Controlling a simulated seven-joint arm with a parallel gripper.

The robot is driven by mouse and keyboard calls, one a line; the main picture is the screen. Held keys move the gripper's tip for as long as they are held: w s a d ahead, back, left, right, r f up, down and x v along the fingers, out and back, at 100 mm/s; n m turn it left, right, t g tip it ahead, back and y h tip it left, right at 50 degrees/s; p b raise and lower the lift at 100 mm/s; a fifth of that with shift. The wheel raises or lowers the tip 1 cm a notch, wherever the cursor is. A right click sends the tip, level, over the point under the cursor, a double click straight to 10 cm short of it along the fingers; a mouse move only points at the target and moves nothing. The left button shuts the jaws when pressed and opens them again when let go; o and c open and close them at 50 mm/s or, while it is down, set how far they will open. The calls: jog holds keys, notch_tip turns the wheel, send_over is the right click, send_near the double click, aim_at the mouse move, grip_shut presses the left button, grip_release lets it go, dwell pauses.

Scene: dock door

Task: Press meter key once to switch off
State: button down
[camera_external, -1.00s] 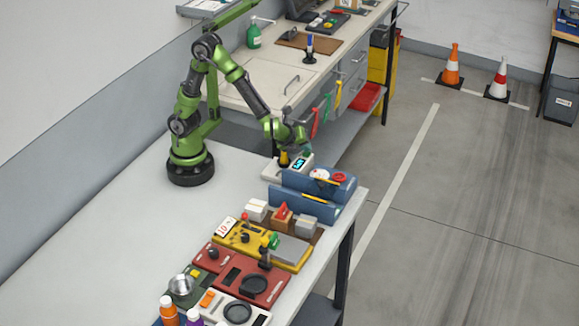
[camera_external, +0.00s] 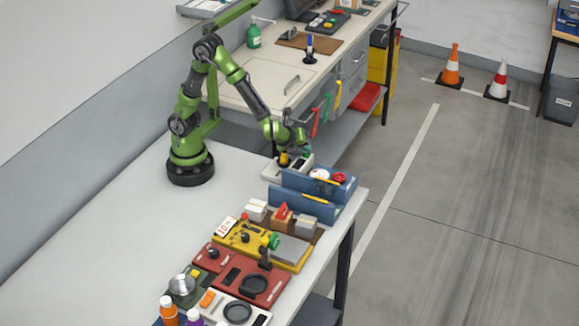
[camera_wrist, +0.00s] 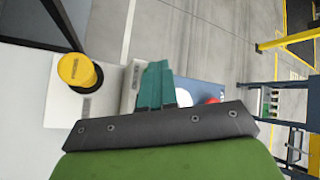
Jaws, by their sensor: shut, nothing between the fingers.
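The meter (camera_external: 302,166) is a pale box on the bench beside the blue tray. In the external view its display looks dark, and my gripper partly covers it. My gripper (camera_external: 305,153) is low over the meter, with its fingertips at or just above its top; contact cannot be told. In the wrist view my teal fingers (camera_wrist: 155,88) are together and empty, over a pale edge that looks like the meter (camera_wrist: 131,88). A round yellow knob (camera_wrist: 77,70) stands on a white surface to their left. The meter key itself is hidden.
The blue tray (camera_external: 316,198) with round items stands close in front of the meter. Several boxed devices, including a yellow one (camera_external: 262,247) and a red one (camera_external: 243,276), line the bench nearer the camera. The bench's left part (camera_external: 115,235) is clear.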

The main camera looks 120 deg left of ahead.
aim_at(303, 155)
jog(key=shift+r, duration=0.8)
jog(key=shift+r, duration=0.1)
jog(key=shift+r, duration=2.4)
jog(key=shift+s+d+f, duration=0.1)
jog(key=shift+f, duration=0.05)
jog(key=s+d+r+n+t+h, duration=0.4)
jog(key=s+d+r+n+h, duration=0.2)
jog(key=s+d, duration=0.6)
jog(key=shift+s+r+n+h, duration=0.25)
jog(key=shift+r+n+h, duration=0.15)
jog(key=shift+r+n, duration=0.9)
